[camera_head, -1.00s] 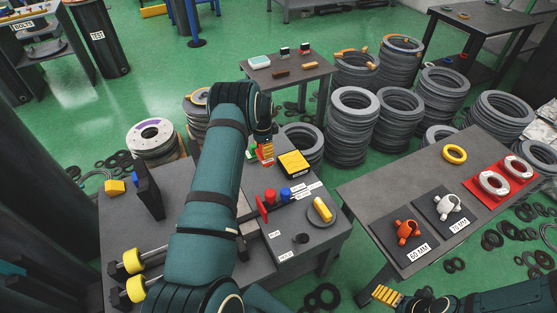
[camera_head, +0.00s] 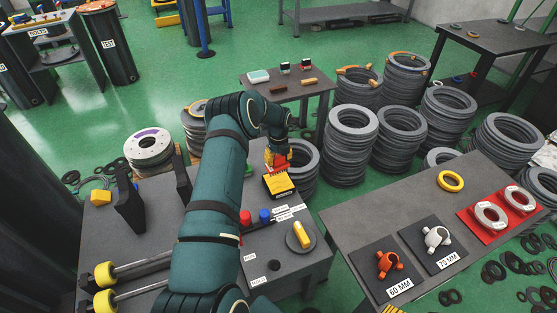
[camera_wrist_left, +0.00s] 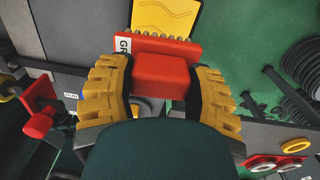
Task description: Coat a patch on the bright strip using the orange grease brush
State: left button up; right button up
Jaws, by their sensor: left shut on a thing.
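The grease brush (camera_head: 280,163) is an orange-red block with a comb-like row of bristles. My left gripper (camera_head: 275,156) is shut on it. In the left wrist view, the brush (camera_wrist_left: 161,76) sits between the yellow fingers, with part of a white label showing. The bristle edge overlaps the yellow pad (camera_wrist_left: 165,17); I cannot tell whether they touch. In the head view, this pad (camera_head: 281,183) lies in a black-sided tray just below the brush. I cannot make out the bright strip for sure. Only a yellow tip of my right gripper (camera_head: 392,309) shows at the bottom edge.
Red (camera_head: 245,217) and blue (camera_head: 265,215) knobs and a yellow-handled dial (camera_head: 300,236) stand on the grey bench (camera_head: 293,263). Shiny rods with yellow ends (camera_head: 105,273) lie at left. A right table (camera_head: 365,218) holds orange and white clamps. Ring stacks stand behind.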

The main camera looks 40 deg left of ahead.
aim_at(279, 171)
pick_arm(q)
jog(key=shift+w+d+m, duration=0.1)
jog(key=shift+w+m, duration=0.15)
jog(key=shift+m, duration=0.15)
jog(key=shift+f, duration=0.6)
jog(key=shift+f+b, duration=0.9)
jog(key=shift+f, duration=1.45)
jog(key=shift+f+b, duration=0.5)
jog(key=shift+s+f+b, duration=0.1)
jog(key=shift+b, duration=0.35)
dwell(0.8)
jog(key=shift+r+p, duration=1.35)
jog(key=shift+r, duration=2.25)
